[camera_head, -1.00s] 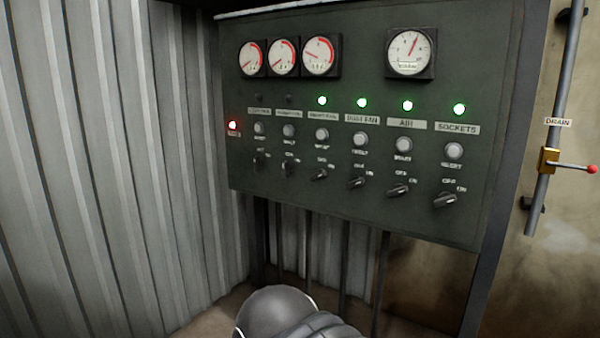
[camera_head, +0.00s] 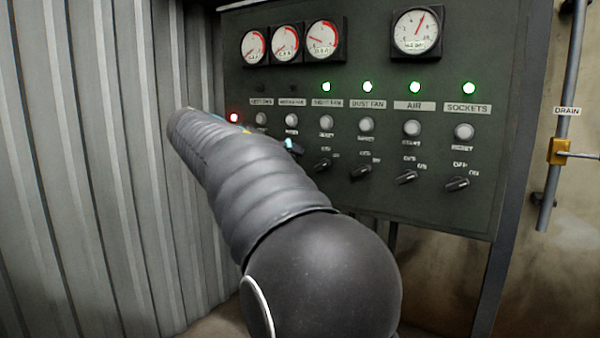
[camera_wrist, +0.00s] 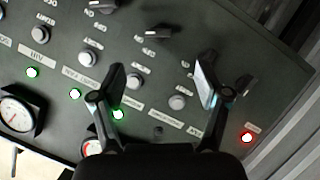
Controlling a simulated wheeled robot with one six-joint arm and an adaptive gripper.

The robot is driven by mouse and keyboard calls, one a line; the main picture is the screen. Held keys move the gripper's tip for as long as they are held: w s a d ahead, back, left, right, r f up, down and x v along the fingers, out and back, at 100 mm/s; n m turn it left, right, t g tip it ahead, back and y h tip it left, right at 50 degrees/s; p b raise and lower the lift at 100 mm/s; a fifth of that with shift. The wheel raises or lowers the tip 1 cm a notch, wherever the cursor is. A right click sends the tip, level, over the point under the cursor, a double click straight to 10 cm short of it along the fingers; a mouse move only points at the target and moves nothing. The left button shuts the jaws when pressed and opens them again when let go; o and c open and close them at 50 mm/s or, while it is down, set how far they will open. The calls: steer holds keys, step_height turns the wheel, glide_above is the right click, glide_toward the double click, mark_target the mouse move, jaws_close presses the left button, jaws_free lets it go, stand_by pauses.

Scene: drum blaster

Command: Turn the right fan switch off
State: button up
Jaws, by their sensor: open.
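The right fan switch (camera_head: 322,165) is a small dark knob on the grey-green control panel, third from the left. Its handle points toward the ON side. The green light (camera_head: 326,87) above its label is lit. In the wrist view the panel appears turned over, and this switch shows at the top middle (camera_wrist: 158,32). My gripper (camera_wrist: 160,76) is open and empty, its fingers spread in front of the panel below the switch in that view. In the head view my arm hides most of the gripper; one fingertip shows near the second column.
More switches sit in the same row, including the dust fan switch (camera_head: 361,171) close on the right. Reset buttons (camera_head: 326,123) lie above. Gauges (camera_head: 324,38) line the top. A corrugated wall (camera_head: 90,200) stands left, and a drain pipe (camera_head: 566,90) right.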

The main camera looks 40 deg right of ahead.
mark_target(320, 165)
steer(key=shift+h, duration=0.3)
steer(key=x, duration=1.4)
steer(key=shift+w+r, duration=0.1)
steer(key=shift+r, duration=0.1)
steer(key=c, duration=1.2)
